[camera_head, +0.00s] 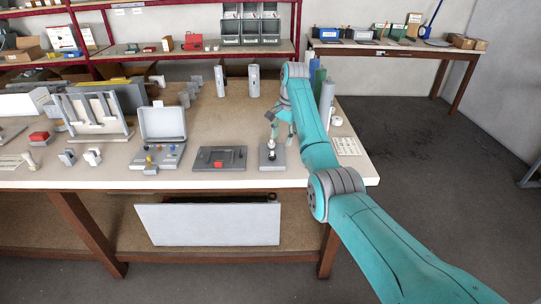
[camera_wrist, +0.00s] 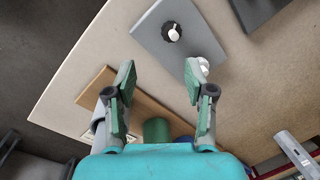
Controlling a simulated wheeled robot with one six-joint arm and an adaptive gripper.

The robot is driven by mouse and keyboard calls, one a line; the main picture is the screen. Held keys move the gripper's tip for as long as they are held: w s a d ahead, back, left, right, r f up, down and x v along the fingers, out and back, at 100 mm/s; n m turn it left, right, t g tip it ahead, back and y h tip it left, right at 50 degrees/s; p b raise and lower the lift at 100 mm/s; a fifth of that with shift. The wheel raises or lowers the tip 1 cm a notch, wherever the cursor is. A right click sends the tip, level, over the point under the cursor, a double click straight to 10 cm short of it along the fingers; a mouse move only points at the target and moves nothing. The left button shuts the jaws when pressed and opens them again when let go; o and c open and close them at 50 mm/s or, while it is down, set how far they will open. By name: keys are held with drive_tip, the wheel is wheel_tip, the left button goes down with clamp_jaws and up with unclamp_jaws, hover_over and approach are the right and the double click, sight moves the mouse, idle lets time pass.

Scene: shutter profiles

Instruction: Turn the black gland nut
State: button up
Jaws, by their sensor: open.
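The black gland nut (camera_wrist: 174,34) is a small dark ring around a white centre, on a grey plate (camera_wrist: 150,28) in the wrist view. In the head view the grey plate (camera_head: 264,164) lies near the front edge of the table, with a small white and dark fitting (camera_head: 271,147) on it. My gripper (camera_wrist: 160,78) is open and empty, its two green-tipped fingers wide apart. In the wrist view the nut appears beyond the fingertips, apart from them. In the head view my gripper (camera_head: 281,132) hangs just behind and above the plate. A white round piece (camera_wrist: 204,66) is partly hidden by the right finger.
A dark tray with a red block (camera_head: 218,164) lies left of the plate. An open grey case (camera_head: 163,124) stands farther left. Upright cylinders (camera_head: 319,80) stand behind my arm. A labelled sheet (camera_head: 347,146) lies at the right table edge. The table middle is mostly clear.

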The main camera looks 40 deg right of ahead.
sight(272, 158)
wheel_tip(272, 158, up, 3)
drive_tip(key=w+a+n+h, duration=0.1)
drive_tip(key=w+a+n, duration=0.1)
drive_tip(key=shift+g, duration=0.3)
drive_tip(key=f, duration=1)
drive_tip(key=shift+w+a+f, duration=0.15)
drive_tip(key=shift+a+f, duration=0.1)
drive_tip(key=shift+f, duration=0.15)
clamp_jaws()
